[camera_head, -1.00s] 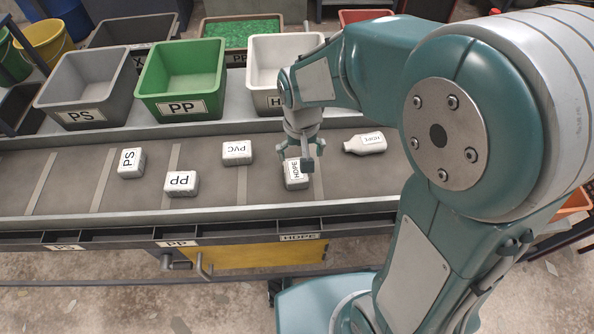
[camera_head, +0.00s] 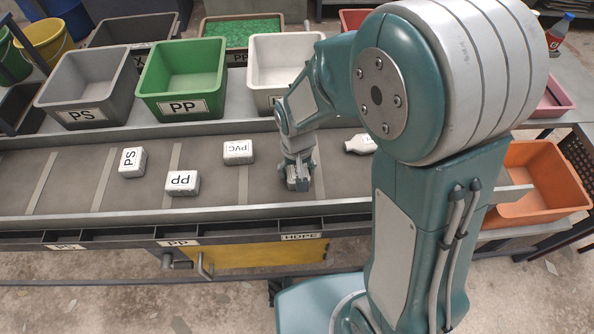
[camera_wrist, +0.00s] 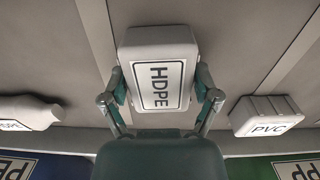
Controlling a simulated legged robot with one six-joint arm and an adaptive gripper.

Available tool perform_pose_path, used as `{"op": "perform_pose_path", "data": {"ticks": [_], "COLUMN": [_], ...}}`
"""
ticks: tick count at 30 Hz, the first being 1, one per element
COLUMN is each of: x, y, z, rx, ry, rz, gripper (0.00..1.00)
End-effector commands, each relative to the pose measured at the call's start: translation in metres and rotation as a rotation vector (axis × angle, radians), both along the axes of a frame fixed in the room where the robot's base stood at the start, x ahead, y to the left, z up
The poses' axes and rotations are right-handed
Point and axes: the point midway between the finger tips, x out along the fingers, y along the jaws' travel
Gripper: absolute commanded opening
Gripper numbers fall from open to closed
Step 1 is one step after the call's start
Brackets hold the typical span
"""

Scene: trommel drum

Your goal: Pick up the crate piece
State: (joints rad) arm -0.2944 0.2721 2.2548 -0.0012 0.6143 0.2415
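The task's word "crate piece" matches no label I can read. A white block labelled HDPE (camera_wrist: 160,80) is between the two fingers of my gripper (camera_wrist: 161,84) in the wrist view. The fingers are at its left and right sides with no clear gap; I cannot tell whether they press on it. In the head view my gripper (camera_head: 298,180) is low over the conveyor, and it largely hides this block. Whether the block still rests on the belt is not clear.
On the conveyor belt (camera_head: 70,180) lie blocks labelled PS (camera_head: 132,162), PP (camera_head: 182,183) and PVC (camera_head: 238,152), with a white bottle (camera_head: 360,144) right of my gripper. Behind stand a grey PS bin (camera_head: 85,88), a green PP bin (camera_head: 183,80) and a white bin (camera_head: 285,62).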

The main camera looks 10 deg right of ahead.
Motion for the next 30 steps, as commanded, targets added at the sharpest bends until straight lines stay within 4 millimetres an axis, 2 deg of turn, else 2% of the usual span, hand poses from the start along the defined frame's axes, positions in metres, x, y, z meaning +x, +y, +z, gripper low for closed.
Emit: {"op": "perform_pose_path", "data": {"ticks": [11, 14, 18, 27, 30], "x": [0.000, 0.000, 0.001, -0.026, -0.040], "y": [0.000, 0.001, 0.001, -0.043, -0.066], "z": [0.002, 0.010, 0.033, 0.092, 0.103], "rx": [0.001, 0.001, 0.002, 0.002, 0.001], "ry": [0.000, -0.001, -0.006, -0.007, -0.004], "rz": [-0.001, -0.001, -0.001, -0.006, -0.010], "gripper": [0.31, 0.31, 0.31, 0.31, 0.31]}}
